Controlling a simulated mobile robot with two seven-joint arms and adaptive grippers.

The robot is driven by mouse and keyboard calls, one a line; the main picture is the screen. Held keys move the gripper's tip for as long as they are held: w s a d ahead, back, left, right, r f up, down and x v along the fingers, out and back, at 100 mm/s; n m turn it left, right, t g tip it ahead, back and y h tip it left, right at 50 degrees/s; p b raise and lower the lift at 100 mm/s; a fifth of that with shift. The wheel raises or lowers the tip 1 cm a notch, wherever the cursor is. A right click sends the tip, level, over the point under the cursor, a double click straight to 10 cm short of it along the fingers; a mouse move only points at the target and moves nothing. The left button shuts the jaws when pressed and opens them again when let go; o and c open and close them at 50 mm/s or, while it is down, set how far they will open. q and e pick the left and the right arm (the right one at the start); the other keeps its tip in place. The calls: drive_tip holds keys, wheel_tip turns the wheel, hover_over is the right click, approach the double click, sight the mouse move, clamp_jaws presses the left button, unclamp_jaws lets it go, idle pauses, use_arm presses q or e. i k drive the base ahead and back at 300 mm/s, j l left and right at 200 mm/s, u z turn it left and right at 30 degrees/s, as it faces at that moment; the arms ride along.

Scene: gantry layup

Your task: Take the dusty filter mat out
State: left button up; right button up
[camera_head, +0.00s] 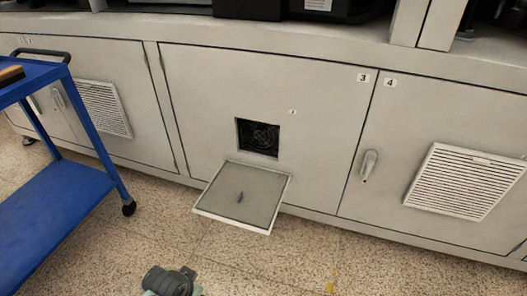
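A white-framed vent cover (272,229) hangs folded down and outward below a square opening in the middle cabinet door. The grey filter mat (226,186) lies flat in the cover's frame and fills it. A small dark mark or tab (239,197) shows near the mat's middle. Behind the square opening (258,137) a dark fan is visible. Part of one of my arms shows at the bottom edge, on the left of centre, apart from the cover. No gripper fingers are visible, so neither gripper can be seen.
A blue cart (60,200) with a brown-topped object (10,75) on its upper shelf stands at left. Closed louvred vents sit on the left door (104,108) and right door (464,181). A door handle (369,165) sticks out right of the opening. The speckled floor in front is clear.

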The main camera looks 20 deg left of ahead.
sight(250, 196)
drive_tip(key=j+z, duration=0.3)
drive_tip(key=j, duration=0.55)
drive_tip(key=j+z, duration=0.3)
drive_tip(key=j, duration=0.6)
drive_tip(key=i, duration=0.05)
